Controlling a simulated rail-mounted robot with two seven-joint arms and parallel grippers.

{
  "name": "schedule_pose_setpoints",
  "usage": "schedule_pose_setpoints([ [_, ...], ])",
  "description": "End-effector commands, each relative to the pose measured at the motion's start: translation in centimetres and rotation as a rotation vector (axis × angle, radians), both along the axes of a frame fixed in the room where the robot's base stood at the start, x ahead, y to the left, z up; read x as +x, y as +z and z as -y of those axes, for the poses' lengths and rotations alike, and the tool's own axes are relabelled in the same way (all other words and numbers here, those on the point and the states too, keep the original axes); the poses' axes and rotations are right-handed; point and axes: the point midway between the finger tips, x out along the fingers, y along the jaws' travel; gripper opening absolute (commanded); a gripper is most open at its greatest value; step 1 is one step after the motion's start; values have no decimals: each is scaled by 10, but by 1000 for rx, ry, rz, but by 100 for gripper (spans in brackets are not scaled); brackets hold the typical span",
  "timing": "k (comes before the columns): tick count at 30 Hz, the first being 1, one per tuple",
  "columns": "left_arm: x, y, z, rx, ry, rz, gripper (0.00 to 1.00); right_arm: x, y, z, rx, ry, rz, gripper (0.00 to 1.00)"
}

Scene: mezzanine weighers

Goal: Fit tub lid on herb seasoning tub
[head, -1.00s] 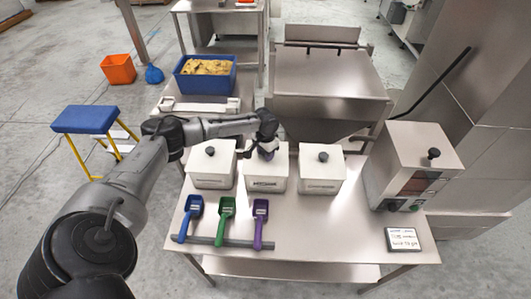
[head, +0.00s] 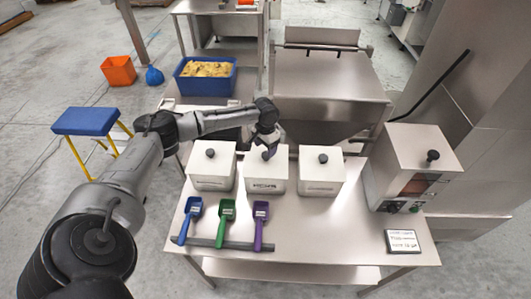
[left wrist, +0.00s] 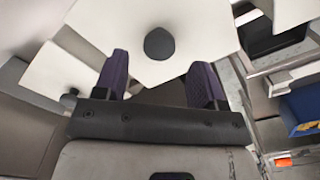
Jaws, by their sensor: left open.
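Three white, square tubs stand in a row on the steel table: a left tub (head: 212,179), a middle tub (head: 266,184) and a right tub (head: 320,185). Their labels are too small to read surely, so I cannot tell which is the herb seasoning. Each has a pale lid with a dark knob. The middle tub's lid (left wrist: 205,35) appears seated on it. My left gripper (left wrist: 160,62) is open just above this lid, its purple fingers either side of the dark knob (left wrist: 159,43) and apart from it. It also shows in the head view (head: 266,147). My right gripper is not in view.
Blue (head: 192,212), green (head: 226,214) and purple (head: 261,216) scoops lie in front of the tubs on a grey rail. A steel machine (head: 410,165) and small sign (head: 402,241) stand at right. A blue crate (head: 205,88) is behind.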

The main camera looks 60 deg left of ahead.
Motion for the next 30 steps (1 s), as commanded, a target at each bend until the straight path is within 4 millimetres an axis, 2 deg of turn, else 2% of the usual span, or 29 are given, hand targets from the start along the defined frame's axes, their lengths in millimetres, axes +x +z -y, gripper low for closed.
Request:
schedule_pose_setpoints([
  [3, 0, 24, -1, 1, 0, 2, 64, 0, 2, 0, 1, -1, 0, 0],
  [9, 0, 52, 0, 0, 1, 2, 64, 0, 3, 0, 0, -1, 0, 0],
  [14, 0, 64, 1, 0, -3, -1, 64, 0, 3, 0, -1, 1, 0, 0],
  [17, 0, 55, 16, 0, -43, -8, 64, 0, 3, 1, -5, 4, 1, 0],
  [20, -3, 24, 57, 4, -148, -22, 64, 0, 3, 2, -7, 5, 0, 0],
  [23, -18, -22, 120, -1, -302, -24, 64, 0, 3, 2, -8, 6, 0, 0],
  [24, -27, -39, 149, -10, -367, -16, 64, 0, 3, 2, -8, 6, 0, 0],
  [27, -58, -73, 218, -34, -500, 28, 64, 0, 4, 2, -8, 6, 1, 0],
  [30, -94, -92, 275, -64, -581, 92, 64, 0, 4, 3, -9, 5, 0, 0],
])
